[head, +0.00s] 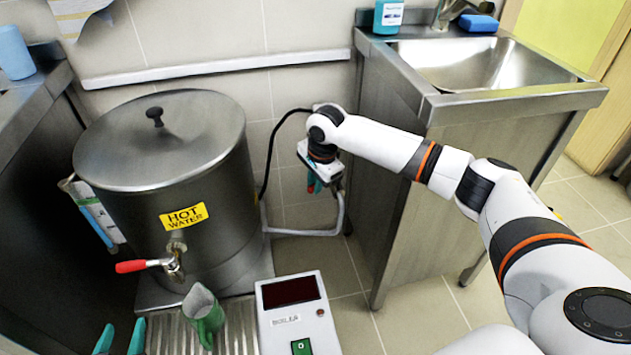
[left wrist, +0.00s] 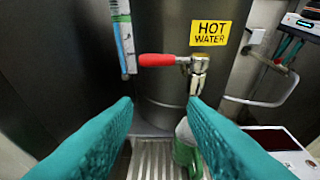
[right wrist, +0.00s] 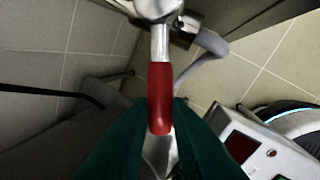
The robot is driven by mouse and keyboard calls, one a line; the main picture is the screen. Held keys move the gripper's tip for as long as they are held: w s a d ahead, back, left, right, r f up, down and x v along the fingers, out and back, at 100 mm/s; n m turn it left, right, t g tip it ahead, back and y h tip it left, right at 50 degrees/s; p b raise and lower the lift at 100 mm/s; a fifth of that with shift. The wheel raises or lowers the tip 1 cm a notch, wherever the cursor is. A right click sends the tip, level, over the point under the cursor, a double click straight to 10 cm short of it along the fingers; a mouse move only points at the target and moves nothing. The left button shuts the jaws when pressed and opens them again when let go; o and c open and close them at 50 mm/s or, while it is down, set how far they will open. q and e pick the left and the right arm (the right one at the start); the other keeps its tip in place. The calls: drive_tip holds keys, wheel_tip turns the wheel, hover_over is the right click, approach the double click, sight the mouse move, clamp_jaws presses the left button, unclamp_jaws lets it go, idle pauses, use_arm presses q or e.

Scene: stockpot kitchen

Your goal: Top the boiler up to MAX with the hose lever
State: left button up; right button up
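The steel boiler (head: 200,245) stands at the left, lid on, with a yellow HOT WATER label. A gauge (head: 96,217) with a blue column runs up its left side; it also shows in the left wrist view (left wrist: 122,40). Its marks are too small to read. My right gripper (right wrist: 160,102) is closed around the red hose lever (right wrist: 160,85), one finger on each side, beside the boiler; the head view mostly hides this contact. My left gripper (left wrist: 160,102) is open and empty in front of the boiler's red-handled tap (left wrist: 160,60).
A green jug (head: 204,318) stands on the drip grate under the tap. A white box (head: 292,325) with a dark display and green switch is right of it. A black hose (head: 270,155) and grey pipe lie behind. The sink cabinet (head: 395,190) is at the right.

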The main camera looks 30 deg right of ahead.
clamp_jaws()
